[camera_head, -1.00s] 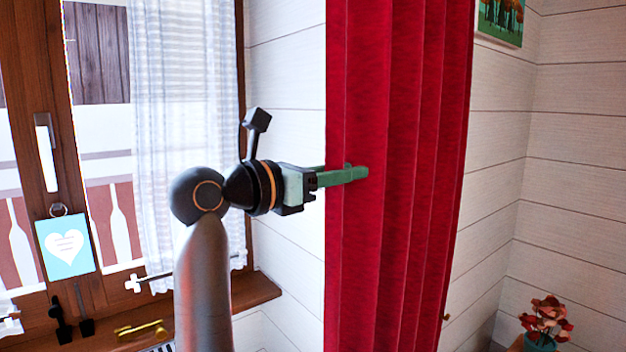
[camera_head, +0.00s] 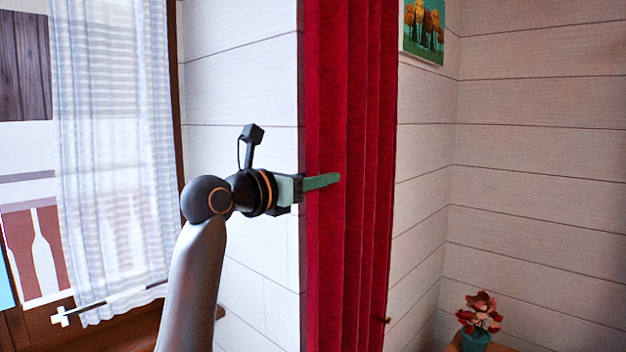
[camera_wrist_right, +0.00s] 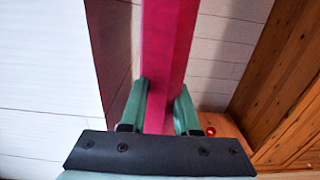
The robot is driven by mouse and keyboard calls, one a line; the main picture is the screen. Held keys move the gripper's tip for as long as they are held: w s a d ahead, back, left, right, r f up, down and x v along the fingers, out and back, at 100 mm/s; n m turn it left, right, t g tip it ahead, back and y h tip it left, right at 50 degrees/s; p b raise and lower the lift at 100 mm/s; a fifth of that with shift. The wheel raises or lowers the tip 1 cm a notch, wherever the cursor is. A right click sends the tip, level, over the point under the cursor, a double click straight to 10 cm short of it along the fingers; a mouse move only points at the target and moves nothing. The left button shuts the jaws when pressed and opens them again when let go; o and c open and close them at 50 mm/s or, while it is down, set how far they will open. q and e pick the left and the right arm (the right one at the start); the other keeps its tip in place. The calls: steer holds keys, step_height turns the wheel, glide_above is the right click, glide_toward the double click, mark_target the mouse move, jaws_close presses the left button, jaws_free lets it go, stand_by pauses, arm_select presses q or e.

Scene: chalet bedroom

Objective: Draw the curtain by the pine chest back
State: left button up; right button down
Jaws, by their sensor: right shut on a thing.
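The red curtain (camera_head: 362,120) hangs in narrow upright folds against the white plank wall, right of the window. My right gripper (camera_head: 322,181) reaches in from the left and is shut on the curtain's left edge. In the right wrist view the red cloth (camera_wrist_right: 165,60) runs between the two green fingers of the gripper (camera_wrist_right: 160,108). The pine chest is not clearly shown; a wooden top at the lower right of the head view, under a flower pot, may be part of it. My left gripper is not in view.
A window with a sheer striped curtain (camera_head: 112,150) stands at the left.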

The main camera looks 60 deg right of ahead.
steer(key=c, duration=0.6)
jaws_free()
steer(key=shift+c, duration=0.2)
steer(key=v, duration=1.2)
steer(key=shift+a+b, duration=0.3)
steer(key=shift+b, duration=0.05)
